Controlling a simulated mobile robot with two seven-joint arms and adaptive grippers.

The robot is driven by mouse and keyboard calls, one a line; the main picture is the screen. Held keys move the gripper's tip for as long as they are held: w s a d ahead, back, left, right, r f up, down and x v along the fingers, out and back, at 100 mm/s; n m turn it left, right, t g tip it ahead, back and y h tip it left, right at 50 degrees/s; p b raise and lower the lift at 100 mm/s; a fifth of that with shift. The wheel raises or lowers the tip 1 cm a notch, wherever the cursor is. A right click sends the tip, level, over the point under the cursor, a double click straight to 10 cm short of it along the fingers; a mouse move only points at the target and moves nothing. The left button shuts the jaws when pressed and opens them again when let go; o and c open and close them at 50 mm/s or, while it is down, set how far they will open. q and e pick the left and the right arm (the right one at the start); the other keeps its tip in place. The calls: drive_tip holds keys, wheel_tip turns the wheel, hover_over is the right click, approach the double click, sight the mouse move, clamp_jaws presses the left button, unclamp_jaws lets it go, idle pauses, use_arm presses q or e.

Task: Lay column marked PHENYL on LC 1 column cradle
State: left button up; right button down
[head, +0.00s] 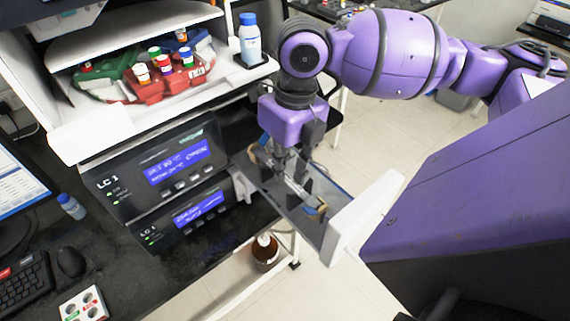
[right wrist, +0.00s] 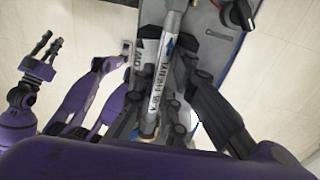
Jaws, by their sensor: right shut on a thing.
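The column marked PHENYL (right wrist: 154,92) is a silver rod with a white label and a blue arrow. My right gripper (head: 291,172) is shut on it, with dark fingers on both sides in the right wrist view. The column lies over the LC 1 column cradle, a grey tray (head: 335,196) pulled out from the LC 1 unit (head: 165,172). The tray also shows in the right wrist view (right wrist: 212,60), with a FLOW arrow label beside the column. Whether the column touches the cradle is hidden. My left gripper (right wrist: 47,48) is open and empty, away from the tray.
The tray's white front panel (head: 362,217) stands upright at its outer end. A shelf above the unit holds a red rack (head: 165,82), a green rack and a blue-capped bottle (head: 250,42). A brown bottle (head: 265,252) stands below the tray. Open floor lies right.

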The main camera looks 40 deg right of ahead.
drive_tip(key=shift+f, duration=0.15)
drive_tip(key=c, duration=1.7)
unclamp_jaws()
drive_tip(key=r, duration=0.4)
drive_tip(key=d+r, duration=0.1)
drive_tip(key=r, duration=0.7)
drive_tip(key=shift+d, duration=0.25)
drive_tip(key=shift+f, duration=0.15)
